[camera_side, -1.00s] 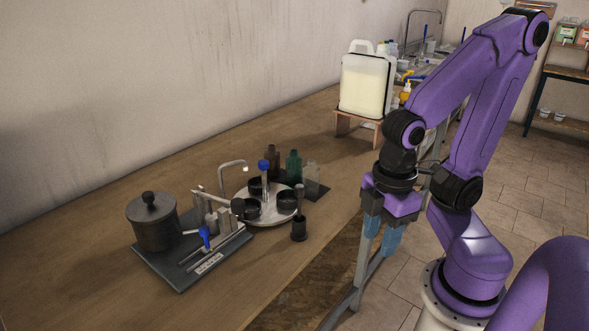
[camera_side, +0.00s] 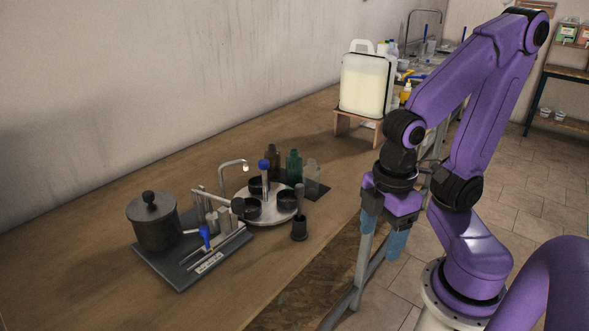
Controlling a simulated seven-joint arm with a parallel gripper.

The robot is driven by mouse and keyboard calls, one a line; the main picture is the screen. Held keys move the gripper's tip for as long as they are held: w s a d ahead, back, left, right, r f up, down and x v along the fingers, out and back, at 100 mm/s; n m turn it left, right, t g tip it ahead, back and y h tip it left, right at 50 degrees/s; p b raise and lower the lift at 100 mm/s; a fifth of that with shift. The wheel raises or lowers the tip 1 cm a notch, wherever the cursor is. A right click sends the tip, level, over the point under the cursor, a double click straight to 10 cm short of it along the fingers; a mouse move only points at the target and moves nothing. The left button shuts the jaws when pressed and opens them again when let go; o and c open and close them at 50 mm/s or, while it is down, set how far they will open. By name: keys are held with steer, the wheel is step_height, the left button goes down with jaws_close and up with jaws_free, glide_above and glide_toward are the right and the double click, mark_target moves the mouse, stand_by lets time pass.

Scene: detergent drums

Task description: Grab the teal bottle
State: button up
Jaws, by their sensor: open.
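The teal bottle (camera_side: 293,166) is a dark green-teal bottle standing upright at the back of the round tray group. It stands between a brown bottle (camera_side: 272,161) on its left and a clear bottle (camera_side: 312,177) on its right. Its lower part is partly hidden by the tray items in front. My gripper (camera_side: 381,240) is open and empty, pointing down beyond the table's right edge, well to the right of the bottles and apart from them.
A dark pot (camera_side: 154,221) is at left. A large jug (camera_side: 366,84) sits on a wooden stand behind. Table space right of the bottles is clear.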

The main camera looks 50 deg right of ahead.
steer(key=w+a+r+m+g+y, duration=0.1)
steer(key=w+m+g+y, duration=0.15)
steer(key=w, duration=1.15)
steer(key=t+y, duration=0.5)
steer(key=y, duration=0.3)
glide_toward(294, 155)
steer(key=s+a, duration=0.1)
steer(key=a, duration=0.2)
steer(key=s+a+r, duration=0.1)
steer(key=s+a, duration=0.1)
steer(key=a, duration=0.2)
steer(key=s+a+r, duration=0.1)
steer(key=a, duration=0.2)
steer(key=shift+s+a+r, duration=0.15)
steer(key=shift+a+r, duration=0.05)
steer(key=s+d+f+t, duration=0.2)
steer(key=d+t, duration=0.3)
steer(key=d, duration=1.1)
steer(key=shift+n, duration=0.35)
steer(key=x, duration=1.6)
steer(key=shift+w+a+f, duration=0.1)
steer(key=shift+w+a, duration=0.2)
